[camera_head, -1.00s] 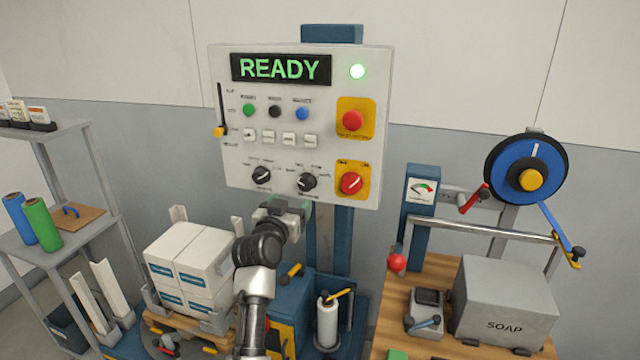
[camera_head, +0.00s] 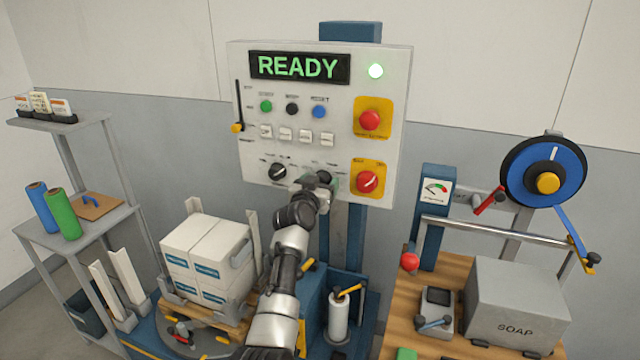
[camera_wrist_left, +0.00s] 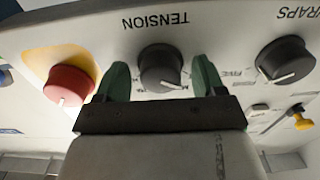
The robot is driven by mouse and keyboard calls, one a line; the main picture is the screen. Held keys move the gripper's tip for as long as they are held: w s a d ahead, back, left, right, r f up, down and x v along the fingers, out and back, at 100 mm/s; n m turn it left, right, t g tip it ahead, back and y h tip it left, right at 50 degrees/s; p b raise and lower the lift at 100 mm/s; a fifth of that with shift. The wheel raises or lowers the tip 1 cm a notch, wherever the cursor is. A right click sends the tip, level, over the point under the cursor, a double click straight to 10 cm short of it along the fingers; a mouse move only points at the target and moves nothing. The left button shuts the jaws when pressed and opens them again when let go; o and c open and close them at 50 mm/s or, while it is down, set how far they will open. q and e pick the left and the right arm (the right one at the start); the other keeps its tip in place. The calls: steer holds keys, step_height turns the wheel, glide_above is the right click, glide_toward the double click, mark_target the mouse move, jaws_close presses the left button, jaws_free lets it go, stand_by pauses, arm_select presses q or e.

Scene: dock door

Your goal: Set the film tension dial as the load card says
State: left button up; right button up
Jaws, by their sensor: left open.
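The film tension dial (camera_wrist_left: 160,68) is a dark round knob under the upside-down word TENSION in the left wrist view. Its white pointer mark lies towards the bottom of that picture, slightly right. The scale labels are partly hidden by my gripper. My left gripper (camera_wrist_left: 160,82) is open, with one green finger on each side of the dial; I cannot tell whether they touch it. In the head view my left gripper (camera_head: 318,184) is at the panel's lower edge and covers part of the dial. Small cards (camera_head: 45,103) stand on the shelf, too small to read. My right gripper is not in view.
The panel (camera_head: 325,75) displays READY beside a lit green lamp. The wraps dial (camera_wrist_left: 286,62) is next to the tension dial, and a red knob (camera_wrist_left: 70,85) is on its other side. A workbench (camera_head: 395,325) is at right.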

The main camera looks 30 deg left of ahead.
arm_select(q)
steer(key=shift+c, duration=0.2)
steer(key=c, duration=0.7)
steer(key=shift+c, duration=0.9)
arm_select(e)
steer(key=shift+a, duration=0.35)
arm_select(q)
steer(key=shift+m, duration=3.8)
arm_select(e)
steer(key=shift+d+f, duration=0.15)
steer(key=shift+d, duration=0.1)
